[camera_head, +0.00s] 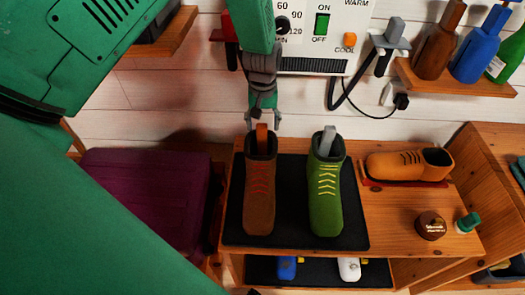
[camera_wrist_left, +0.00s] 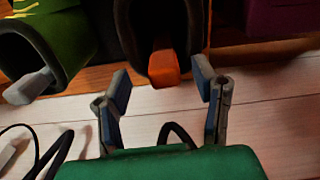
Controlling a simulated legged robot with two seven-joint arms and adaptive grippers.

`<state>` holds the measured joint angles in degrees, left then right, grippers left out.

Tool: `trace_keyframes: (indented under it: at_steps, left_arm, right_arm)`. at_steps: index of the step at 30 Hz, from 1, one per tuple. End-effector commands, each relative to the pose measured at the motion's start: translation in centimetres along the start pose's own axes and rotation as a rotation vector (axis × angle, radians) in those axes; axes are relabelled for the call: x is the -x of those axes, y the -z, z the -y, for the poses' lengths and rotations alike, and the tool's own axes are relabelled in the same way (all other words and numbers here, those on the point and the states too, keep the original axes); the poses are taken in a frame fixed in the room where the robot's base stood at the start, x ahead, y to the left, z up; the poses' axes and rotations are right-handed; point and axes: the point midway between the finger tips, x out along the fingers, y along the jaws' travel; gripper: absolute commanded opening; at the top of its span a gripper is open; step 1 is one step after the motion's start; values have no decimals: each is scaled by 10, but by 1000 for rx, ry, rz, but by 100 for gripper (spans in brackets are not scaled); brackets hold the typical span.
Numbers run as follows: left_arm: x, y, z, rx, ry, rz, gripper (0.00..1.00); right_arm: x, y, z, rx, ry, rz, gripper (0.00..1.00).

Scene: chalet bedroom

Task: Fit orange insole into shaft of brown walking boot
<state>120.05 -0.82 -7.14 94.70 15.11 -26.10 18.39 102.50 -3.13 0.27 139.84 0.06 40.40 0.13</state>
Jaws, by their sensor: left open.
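The brown walking boot (camera_head: 260,195) stands on a dark mat (camera_head: 290,215) on the wooden bench, toe toward me. The orange insole (camera_head: 262,138) stands up out of the boot's shaft opening, with its lower part hidden inside. In the left wrist view the insole (camera_wrist_left: 164,66) sits in the dark opening of the boot (camera_wrist_left: 125,22). My left gripper (camera_head: 263,120) is above and behind the shaft. Its two fingers (camera_wrist_left: 160,90) are apart, one on each side of the insole's end in the picture, with nothing between them touching. My right gripper is not in view.
A green boot (camera_head: 325,190) with a grey insole (camera_head: 327,140) stands close to the right. A tan shoe (camera_head: 405,165) lies on a red tray (camera_head: 400,184). A round brown tin (camera_head: 430,226) is at the front right. A purple case (camera_head: 145,200) is left, a wall heater panel (camera_head: 320,35) behind.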

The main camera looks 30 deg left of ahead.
Motion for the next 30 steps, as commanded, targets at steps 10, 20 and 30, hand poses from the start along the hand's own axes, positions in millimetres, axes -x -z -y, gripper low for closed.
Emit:
trace_keyframes:
  at_steps: [10,20,30]
  left_arm:
    - [-46,4,3,0,1,3,53]
    - [-52,4,3,0,2,6,43]
    - [-55,2,7,0,9,13,0]
  right_arm:
    - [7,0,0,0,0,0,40]
    - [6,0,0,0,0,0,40]
    - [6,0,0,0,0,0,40]
